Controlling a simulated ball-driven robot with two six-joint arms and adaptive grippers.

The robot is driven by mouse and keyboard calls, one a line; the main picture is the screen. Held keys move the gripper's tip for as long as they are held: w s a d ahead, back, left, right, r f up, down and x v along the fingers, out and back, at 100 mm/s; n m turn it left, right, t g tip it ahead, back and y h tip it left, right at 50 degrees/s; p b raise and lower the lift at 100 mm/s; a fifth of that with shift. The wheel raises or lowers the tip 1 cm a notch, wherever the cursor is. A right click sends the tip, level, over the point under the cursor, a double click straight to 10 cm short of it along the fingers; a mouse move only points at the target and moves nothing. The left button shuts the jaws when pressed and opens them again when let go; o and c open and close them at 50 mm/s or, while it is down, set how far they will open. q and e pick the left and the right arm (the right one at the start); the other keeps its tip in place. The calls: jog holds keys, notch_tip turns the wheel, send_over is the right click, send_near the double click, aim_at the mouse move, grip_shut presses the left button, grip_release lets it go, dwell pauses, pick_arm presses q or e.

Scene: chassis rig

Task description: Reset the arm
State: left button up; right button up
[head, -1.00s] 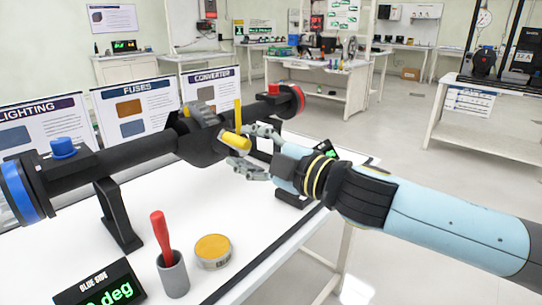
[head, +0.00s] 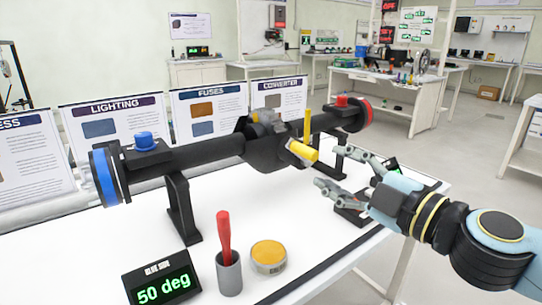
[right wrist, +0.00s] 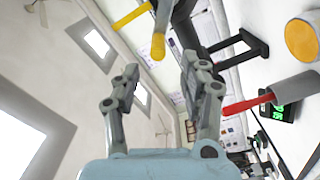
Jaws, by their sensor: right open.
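My right gripper (head: 338,172) is open and empty, just to the right of the black axle rig (head: 205,153) on the white table. Its fingers are apart from the yellow handle (head: 303,152) at the rig's middle. In the right wrist view the open fingers (right wrist: 158,88) have nothing between them, and the yellow handle (right wrist: 158,46) shows beyond them. The rig has a blue end (head: 106,176) at left and a red end (head: 362,115) at right. My left gripper is not in view.
Poster boards (head: 208,110) line the back. Open floor lies to the right.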

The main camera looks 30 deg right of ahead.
jog(key=s+d+f+m+g+h, duration=0.55)
jog(key=m+h, duration=0.25)
jog(key=m, duration=0.3)
jog(key=s+a+f+m+g+y, duration=0.1)
jog(key=s+a+f+g+y, duration=0.5)
jog(key=s+a+f+g, duration=0.45)
jog(key=s+d+f, duration=0.1)
jog(key=s+f, duration=0.1)
jog(key=f, duration=1.1)
jog(key=s+d+f, duration=0.1)
jog(key=s+f, duration=0.2)
jog(key=f, duration=1)
jog(key=s+d+f+m+g, duration=0.1)
jog(key=s+f, duration=1.4)
jog(key=s, duration=0.2)
